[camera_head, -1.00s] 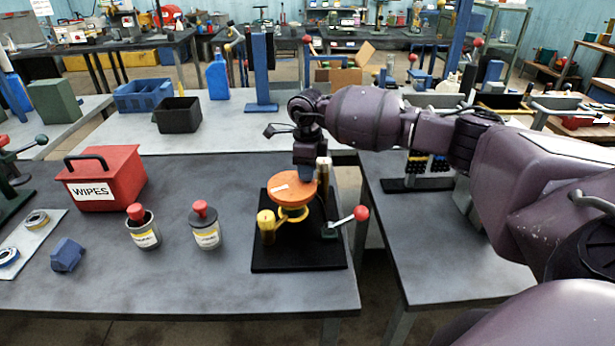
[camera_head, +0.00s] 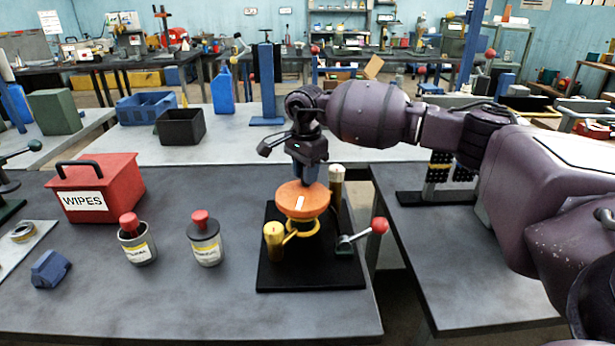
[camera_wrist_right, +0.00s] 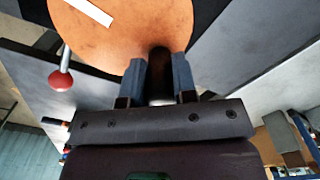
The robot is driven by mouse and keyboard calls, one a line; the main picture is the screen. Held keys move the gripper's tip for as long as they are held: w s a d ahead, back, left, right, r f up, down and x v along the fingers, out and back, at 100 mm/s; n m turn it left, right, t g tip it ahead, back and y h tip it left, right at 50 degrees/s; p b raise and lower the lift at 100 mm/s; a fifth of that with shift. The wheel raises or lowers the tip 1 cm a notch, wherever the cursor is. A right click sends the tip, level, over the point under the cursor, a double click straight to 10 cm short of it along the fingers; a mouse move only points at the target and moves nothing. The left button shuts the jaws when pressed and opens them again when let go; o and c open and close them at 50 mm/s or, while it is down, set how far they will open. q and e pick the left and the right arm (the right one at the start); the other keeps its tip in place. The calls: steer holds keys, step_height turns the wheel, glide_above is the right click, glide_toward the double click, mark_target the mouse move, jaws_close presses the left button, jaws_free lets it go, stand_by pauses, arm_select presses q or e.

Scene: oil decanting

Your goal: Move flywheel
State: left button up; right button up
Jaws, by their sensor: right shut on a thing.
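The flywheel is an orange disc (camera_head: 302,201) with a white stripe. It sits on top of a black-based stand (camera_head: 312,274) near the table's right front. A yellow ring (camera_head: 302,228) shows under it, beside a yellow post (camera_head: 274,240). My right gripper (camera_head: 308,180) points down at the disc's far side. In the right wrist view, the blue fingers of my right gripper (camera_wrist_right: 159,85) are shut on a dark upright peg (camera_wrist_right: 160,70) at the rim of the orange disc (camera_wrist_right: 120,35). The peg's join with the disc is hard to see. My left gripper is not in view.
A red-knobbed lever (camera_head: 379,225) stands at the stand's right, and a tan-topped post (camera_head: 337,185) behind it. Two red-topped cans (camera_head: 205,240) and a red wipes box (camera_head: 97,190) stand to the left. A gap separates this table from the right one (camera_head: 455,270).

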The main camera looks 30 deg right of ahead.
steer(key=shift+w+a+n+b, duration=0.3)
steer(key=shift+n+b, duration=0.1)
steer(key=shift+n, duration=0.5)
steer(key=shift+a+r+n, duration=0.1)
steer(key=shift+n, duration=0.2)
steer(key=o, duration=0.9)
step_height(320, 180, up, 11)
steer(key=shift+f+p, duration=0.1)
steer(key=shift+p, duration=0.2)
steer(key=shift+f, duration=0.1)
